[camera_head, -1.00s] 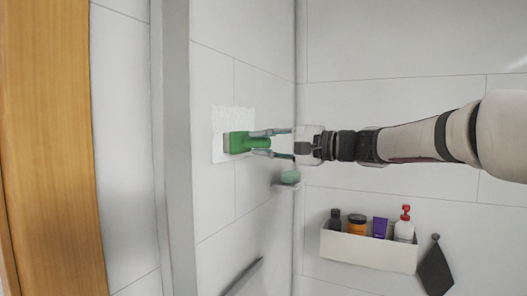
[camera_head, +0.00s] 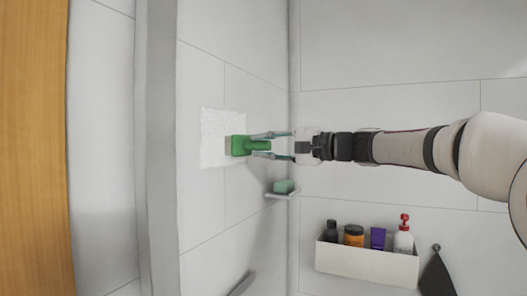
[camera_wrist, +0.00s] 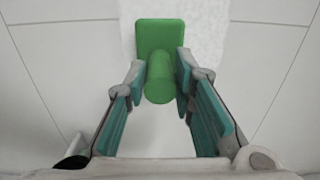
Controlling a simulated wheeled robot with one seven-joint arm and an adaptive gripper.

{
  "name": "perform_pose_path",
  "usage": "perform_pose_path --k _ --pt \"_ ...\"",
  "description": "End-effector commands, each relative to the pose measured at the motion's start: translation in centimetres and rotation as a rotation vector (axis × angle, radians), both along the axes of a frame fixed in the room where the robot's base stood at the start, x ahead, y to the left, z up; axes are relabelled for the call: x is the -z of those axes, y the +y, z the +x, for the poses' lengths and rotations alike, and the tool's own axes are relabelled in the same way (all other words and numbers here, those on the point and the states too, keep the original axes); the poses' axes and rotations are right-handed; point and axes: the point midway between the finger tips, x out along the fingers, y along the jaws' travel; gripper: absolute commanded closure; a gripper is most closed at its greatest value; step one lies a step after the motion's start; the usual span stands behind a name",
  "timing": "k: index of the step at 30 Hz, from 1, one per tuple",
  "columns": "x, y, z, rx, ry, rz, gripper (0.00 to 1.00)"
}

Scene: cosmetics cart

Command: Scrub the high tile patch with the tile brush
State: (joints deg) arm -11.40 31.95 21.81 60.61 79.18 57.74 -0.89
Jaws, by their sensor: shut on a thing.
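The green tile brush (camera_head: 240,146) is in my gripper (camera_head: 268,146), which is shut on its round handle. The brush points left at the tiled wall, and its pale bristle side is at the right part of the high tile patch (camera_head: 213,125), a rough white square. I cannot tell whether the bristles press on it. In the wrist view the brush (camera_wrist: 160,38) sits between the two teal finger pads (camera_wrist: 158,85), with the patch (camera_wrist: 205,30) behind it, showing mostly to the right. The brush hides part of the patch.
A small corner shelf (camera_head: 277,196) with a green soap bar (camera_head: 284,186) is just below my gripper. A white caddy (camera_head: 366,264) holds several bottles and jars at lower right. A dark cloth (camera_head: 437,276) hangs beside it. A grey bar (camera_head: 242,284) is low on the left wall.

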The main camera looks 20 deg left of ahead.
Motion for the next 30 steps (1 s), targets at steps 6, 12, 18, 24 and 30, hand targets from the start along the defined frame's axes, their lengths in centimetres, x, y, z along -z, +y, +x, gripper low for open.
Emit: perform_pose_path --k 6,12,18,24,30 --pt "0.2 0.2 1.8 -0.001 0.001 0.001 0.99" --pt "0.2 0.2 2.4 -0.001 0.002 0.000 0.99" --pt "0.3 0.2 3.7 0.000 0.001 0.001 0.99" --pt "0.2 0.1 5.2 -0.002 0.002 0.002 0.99" --pt "0.2 0.0 5.8 -0.001 0.002 0.000 0.99"
